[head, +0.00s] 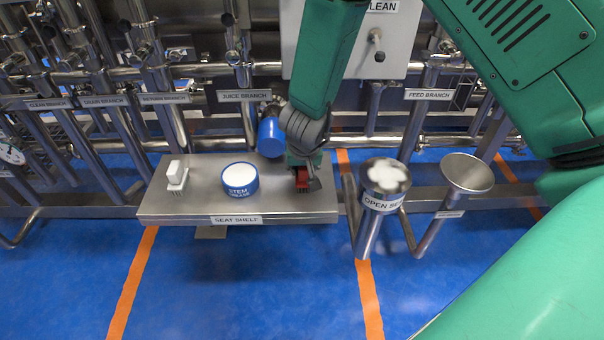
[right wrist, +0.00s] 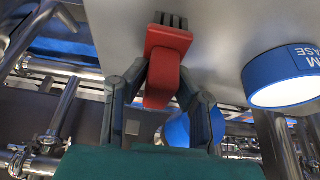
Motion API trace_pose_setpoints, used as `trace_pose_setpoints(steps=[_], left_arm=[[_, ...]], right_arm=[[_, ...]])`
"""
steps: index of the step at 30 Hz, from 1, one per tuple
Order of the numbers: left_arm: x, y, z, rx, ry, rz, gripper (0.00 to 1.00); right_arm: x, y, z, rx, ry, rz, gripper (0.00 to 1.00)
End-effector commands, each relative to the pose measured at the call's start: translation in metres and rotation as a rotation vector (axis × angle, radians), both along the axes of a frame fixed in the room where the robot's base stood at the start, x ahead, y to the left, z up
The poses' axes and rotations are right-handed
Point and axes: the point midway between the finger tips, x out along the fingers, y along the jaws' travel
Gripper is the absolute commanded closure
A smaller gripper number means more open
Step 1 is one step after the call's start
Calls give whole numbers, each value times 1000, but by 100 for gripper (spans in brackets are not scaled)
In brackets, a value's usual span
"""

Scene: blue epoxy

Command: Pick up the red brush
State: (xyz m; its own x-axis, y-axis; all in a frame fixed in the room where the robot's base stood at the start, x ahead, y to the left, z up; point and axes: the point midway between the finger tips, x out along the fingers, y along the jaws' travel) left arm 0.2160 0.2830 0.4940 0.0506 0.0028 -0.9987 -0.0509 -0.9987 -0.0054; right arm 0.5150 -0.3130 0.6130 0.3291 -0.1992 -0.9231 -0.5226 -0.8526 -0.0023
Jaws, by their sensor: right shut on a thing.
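The red brush (head: 301,177) is at the right end of the grey seat shelf (head: 205,207), mostly hidden behind my right gripper (head: 305,172). In the right wrist view the red brush (right wrist: 166,62) shows its red block and handle, with dark bristles at the far end. My right gripper (right wrist: 163,82) is shut on the handle, one finger on each side. The bristles are at or close to the shelf surface; I cannot tell whether they touch. My left gripper is not in view.
A blue-rimmed tub (head: 240,181) stands mid-shelf, with a white brush (head: 177,175) to its left. A blue cylinder (head: 271,137) is behind my gripper. To the right are an open cup (head: 384,178) and a steel funnel (head: 466,173). Pipes run behind the shelf.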

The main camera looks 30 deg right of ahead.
Motion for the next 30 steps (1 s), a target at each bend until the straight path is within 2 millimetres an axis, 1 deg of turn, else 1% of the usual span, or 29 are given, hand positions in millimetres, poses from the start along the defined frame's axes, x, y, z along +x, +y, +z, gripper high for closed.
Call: trace_pose_setpoints(steps=[2, 5, 8, 12, 15, 18, 23, 30], left_arm=[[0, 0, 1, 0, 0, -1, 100], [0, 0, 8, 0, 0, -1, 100], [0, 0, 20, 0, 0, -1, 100], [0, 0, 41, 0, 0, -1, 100], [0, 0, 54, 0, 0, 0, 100], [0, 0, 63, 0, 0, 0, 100], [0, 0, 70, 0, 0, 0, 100], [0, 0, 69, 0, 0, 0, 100]], right_arm=[[-2, 0, 0, -2, 4, -2, 100], [-2, 1, 9, -4, 5, 1, 100], [-1, 1, 28, -7, 2, 0, 100], [-1, 2, 59, -8, 1, 2, 100], [-1, 2, 76, -6, 2, 2, 100], [-1, 1, 89, -6, 2, 2, 100], [-1, 1, 99, -4, 2, 0, 100], [-1, 2, 100, -3, 3, -1, 100]])
